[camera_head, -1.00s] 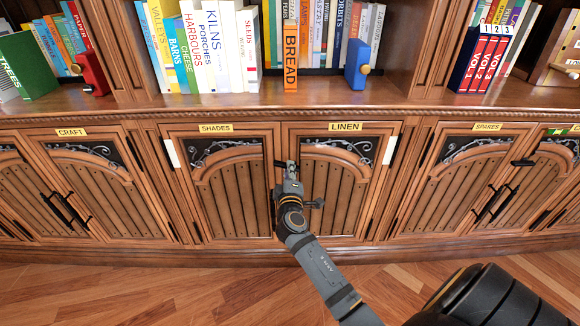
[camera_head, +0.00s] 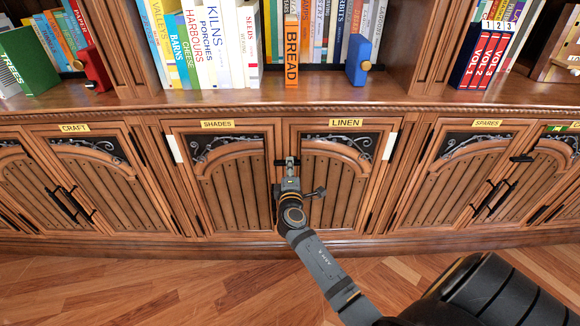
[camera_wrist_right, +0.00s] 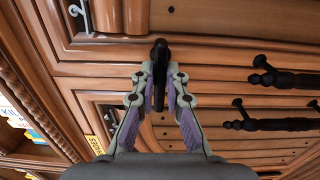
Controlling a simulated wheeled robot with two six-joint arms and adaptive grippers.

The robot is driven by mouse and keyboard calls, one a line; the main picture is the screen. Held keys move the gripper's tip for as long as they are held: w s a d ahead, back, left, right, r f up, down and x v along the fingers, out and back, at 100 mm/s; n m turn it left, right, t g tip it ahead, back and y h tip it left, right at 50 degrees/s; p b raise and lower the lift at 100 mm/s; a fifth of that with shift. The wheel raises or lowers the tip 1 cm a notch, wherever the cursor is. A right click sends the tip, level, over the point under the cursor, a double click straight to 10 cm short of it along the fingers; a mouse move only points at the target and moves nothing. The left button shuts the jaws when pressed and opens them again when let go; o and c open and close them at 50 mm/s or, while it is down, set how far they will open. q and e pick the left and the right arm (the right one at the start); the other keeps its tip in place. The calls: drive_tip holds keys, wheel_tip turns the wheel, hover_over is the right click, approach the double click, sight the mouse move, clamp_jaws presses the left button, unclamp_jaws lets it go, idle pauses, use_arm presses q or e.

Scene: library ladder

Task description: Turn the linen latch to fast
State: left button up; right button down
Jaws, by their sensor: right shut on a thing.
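The linen door (camera_head: 335,190), with a LINEN label (camera_head: 346,122) above it, is closed beside the closed shades door (camera_head: 232,190). The small black linen latch (camera_head: 281,162) lies level across the seam between them, near the top of the doors. My right gripper (camera_head: 290,166) is at the latch. In the right wrist view, my right gripper (camera_wrist_right: 160,82) has both fingers closed around the dark latch bar (camera_wrist_right: 158,62). The fingers hide part of the latch. My left gripper is not in view.
Black door handles show in the wrist view (camera_wrist_right: 270,124). The spares doors (camera_head: 465,190) and craft doors (camera_head: 100,190) stand closed at the sides. A shelf (camera_head: 330,96) with books runs above. The wooden floor (camera_head: 150,285) in front is clear.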

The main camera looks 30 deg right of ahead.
drive_tip(key=c, duration=1.4)
unclamp_jaws()
drive_tip(key=v, duration=0.7)
drive_tip(key=shift+s+a, duration=0.15)
drive_tip(key=shift+s, duration=0.05)
drive_tip(key=shift+f, duration=0.1)
